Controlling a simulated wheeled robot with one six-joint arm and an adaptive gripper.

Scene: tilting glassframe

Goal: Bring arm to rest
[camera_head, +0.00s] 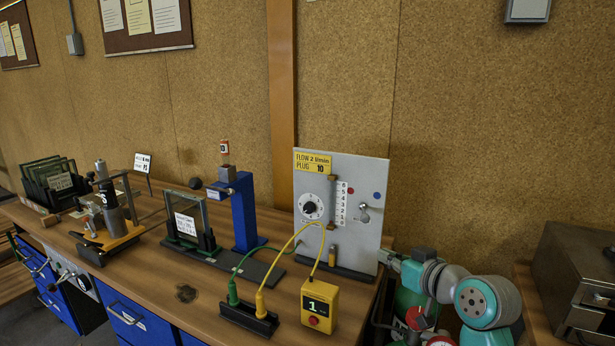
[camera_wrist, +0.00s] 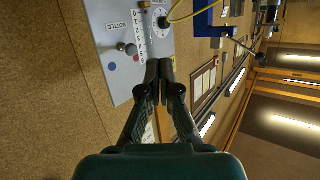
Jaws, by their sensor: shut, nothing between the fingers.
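My gripper (camera_wrist: 160,68) is shut and empty, its dark fingertips together in the wrist view. In that view the fingertips overlap the lower edge of a grey flow panel (camera_wrist: 112,20), which appears turned on its side. My teal and grey arm (camera_head: 478,302) shows at the lower right of the head view, to the right of the bench. I cannot clearly make out the fingers in the head view.
The flow panel (camera_head: 365,170) stands at the bench's right end, close to my arm. A yellow box (camera_head: 320,303) with cables stands before it. A blue stand (camera_head: 243,212) and a glass frame (camera_head: 188,221) are further left. A metal cabinet (camera_head: 575,270) is at far right.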

